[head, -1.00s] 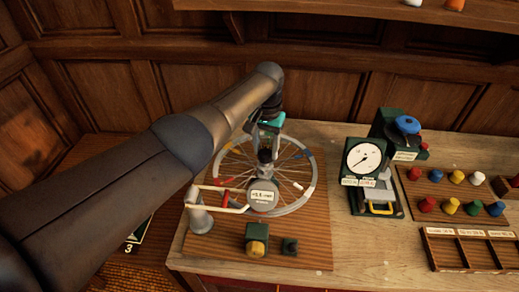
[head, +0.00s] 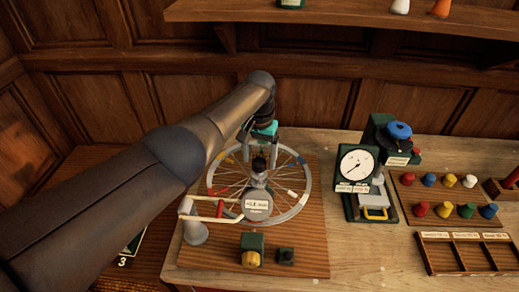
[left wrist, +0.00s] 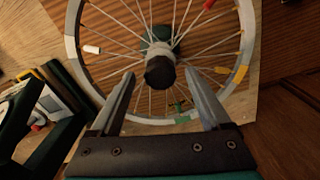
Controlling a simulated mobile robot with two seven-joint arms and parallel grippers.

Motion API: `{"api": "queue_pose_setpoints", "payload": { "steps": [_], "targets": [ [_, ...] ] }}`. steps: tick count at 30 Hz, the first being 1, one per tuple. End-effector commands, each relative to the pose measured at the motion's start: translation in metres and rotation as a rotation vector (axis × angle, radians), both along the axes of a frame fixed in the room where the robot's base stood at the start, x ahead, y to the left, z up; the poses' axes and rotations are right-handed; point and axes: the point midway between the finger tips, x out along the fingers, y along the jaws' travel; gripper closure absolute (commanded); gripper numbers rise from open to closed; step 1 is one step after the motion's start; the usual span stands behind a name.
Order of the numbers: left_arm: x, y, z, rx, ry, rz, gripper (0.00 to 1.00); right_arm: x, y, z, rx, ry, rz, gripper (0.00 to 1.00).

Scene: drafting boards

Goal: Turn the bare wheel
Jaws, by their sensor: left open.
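The bare spoked wheel (head: 306,188) lies on a wooden board, with small coloured sleeves on its spokes and coloured patches on its rim. In the left wrist view the wheel (left wrist: 71,48) fills the upper part, its dark hub end (left wrist: 160,72) in the middle. My left gripper (head: 262,152) is above the far half of the wheel, close to the hub. In the left wrist view my left gripper (left wrist: 159,77) is open, one finger on each side of the hub end, with nothing held. Contact with the hub cannot be told. My right gripper is out of view.
A round label plate (head: 257,202) and a pale bar (head: 208,216) on a post stand at the wheel's near side. A green block with a yellow knob (head: 251,257) sits in front. Right are a dial gauge (head: 357,167), coloured pegs (head: 444,209) and a divided tray (head: 422,251).

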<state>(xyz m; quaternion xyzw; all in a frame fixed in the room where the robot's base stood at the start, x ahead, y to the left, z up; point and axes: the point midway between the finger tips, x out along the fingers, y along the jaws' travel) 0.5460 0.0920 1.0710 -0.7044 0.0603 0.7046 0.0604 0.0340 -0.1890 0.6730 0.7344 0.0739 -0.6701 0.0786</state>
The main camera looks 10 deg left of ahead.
Motion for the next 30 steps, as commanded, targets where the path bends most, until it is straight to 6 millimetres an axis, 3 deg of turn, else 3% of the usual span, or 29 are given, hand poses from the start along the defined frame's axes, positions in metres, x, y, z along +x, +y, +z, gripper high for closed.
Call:
{"api": "queue_pose_setpoints", "payload": {
  "steps": [7, 21, 30],
  "targets": [
    [0.001, 0.0, 0.028, -0.002, -0.004, -0.001, 0.19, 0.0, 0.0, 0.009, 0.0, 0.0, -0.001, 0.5],
    [0.001, 0.0, 0.13, -0.001, -0.005, 0.0, 0.19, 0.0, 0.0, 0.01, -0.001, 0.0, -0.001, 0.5],
    [0.0, 0.0, 0.152, 0.0, -0.002, 0.0, 0.19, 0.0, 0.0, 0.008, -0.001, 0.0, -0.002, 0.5]
  ]
}}
